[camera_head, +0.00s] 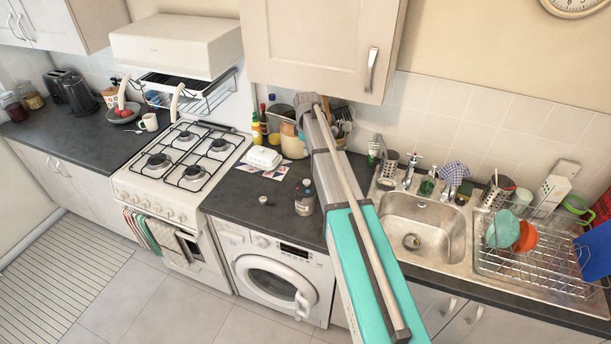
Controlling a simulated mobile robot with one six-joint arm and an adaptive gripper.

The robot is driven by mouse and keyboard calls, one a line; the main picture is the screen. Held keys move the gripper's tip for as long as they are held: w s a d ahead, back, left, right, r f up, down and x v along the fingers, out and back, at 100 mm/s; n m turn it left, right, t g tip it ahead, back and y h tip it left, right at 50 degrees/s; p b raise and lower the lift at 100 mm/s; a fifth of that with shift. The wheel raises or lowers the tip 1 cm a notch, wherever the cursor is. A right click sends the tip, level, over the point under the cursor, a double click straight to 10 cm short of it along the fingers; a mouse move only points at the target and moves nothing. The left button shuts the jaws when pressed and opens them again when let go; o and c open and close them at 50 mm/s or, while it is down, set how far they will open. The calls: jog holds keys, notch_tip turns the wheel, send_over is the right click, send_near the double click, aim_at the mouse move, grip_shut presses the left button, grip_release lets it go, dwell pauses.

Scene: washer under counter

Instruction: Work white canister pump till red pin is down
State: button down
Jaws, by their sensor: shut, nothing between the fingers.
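I cannot pick out a white canister with a pump or a red pin for certain. A rounded pale container (293,141) stands at the back of the counter, left of my arm and partly hidden by it. A small greyish jar (305,199) with a dark top stands near the counter's front edge, above the washer. A low white lidded dish (265,158) lies on some cards left of my arm. My arm rises from the bottom right across the counter. My gripper is not visible, and I see no contact with any container.
A small round cap-like thing (263,200) sits left of the jar. The gas hob (187,158) is to the left, the sink (425,232) and full dish rack (530,262) to the right. A wall cupboard (318,40) hangs above.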

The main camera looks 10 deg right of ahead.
aim_at(306, 182)
dwell(0.6)
notch_tip(306, 182, down, 14)
jog(key=b, duration=1.4)
jog(key=shift+r, duration=0.15)
dwell(0.4)
jog(key=shift+f+b, duration=0.95)
jog(key=shift+b, duration=0.05)
jog(key=shift+r, duration=0.2)
notch_tip(306, 182, up, 14)
jog(key=p, duration=1.4)
jog(key=shift+f, duration=0.1)
dwell(0.5)
